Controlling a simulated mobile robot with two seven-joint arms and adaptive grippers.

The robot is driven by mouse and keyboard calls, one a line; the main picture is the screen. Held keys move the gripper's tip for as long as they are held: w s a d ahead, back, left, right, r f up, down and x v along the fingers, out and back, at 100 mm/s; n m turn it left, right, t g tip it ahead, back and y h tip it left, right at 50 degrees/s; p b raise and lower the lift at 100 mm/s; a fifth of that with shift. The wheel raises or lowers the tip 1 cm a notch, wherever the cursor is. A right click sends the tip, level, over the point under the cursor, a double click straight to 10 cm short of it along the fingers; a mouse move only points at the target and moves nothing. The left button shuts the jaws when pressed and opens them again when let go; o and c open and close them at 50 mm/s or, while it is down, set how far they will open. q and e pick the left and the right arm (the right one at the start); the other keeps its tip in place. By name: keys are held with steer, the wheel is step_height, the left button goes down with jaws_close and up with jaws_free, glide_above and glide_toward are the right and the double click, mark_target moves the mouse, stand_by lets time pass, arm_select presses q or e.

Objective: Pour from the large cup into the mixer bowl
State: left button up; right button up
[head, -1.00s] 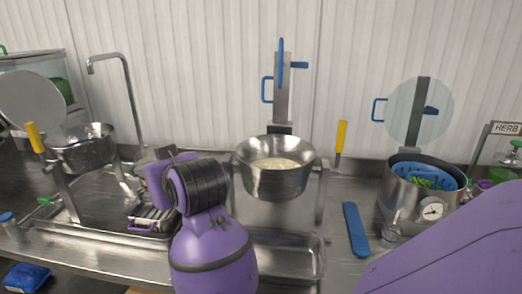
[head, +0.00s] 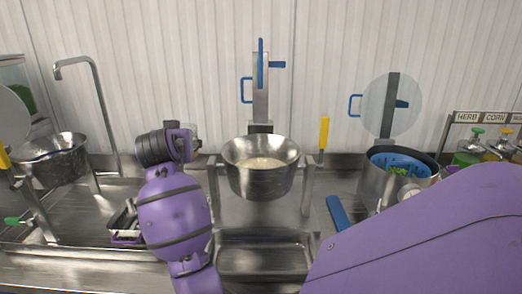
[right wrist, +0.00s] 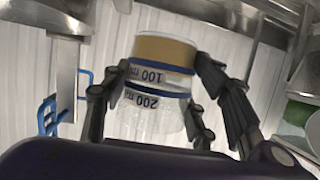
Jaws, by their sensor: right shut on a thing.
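The mixer bowl (head: 261,182) is a steel bowl near the middle of the head view, with pale contents inside. In the right wrist view my right gripper (right wrist: 150,88) is shut on a clear cup (right wrist: 158,80) with 100 and 200 marks and a tan band at one end. The marks read upside down in that view. The cup and right gripper do not show in the head view, where my right arm fills the lower right. My left gripper (head: 178,128) is left of the bowl, mostly hidden by its own wrist; its jaws are unclear.
A mixer column with blue handles (head: 262,85) rises behind the bowl. A pot with a blue basket (head: 388,185) stands to the right, a blue strip (head: 337,214) beside it. A sink pot (head: 55,165) is at left. A steel tray (head: 262,262) lies below the bowl.

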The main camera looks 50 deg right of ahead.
steer(key=w+d+r+m+g+h, duration=0.1)
steer(key=d+m+g+h, duration=0.2)
steer(key=d, duration=1.2)
steer(key=m+g, duration=0.2)
steer(key=shift+w+r+m+h, duration=0.15)
steer(key=shift+r+m+h, duration=0.15)
steer(key=shift+r+h, duration=0.1)
steer(key=shift+d, duration=0.1)
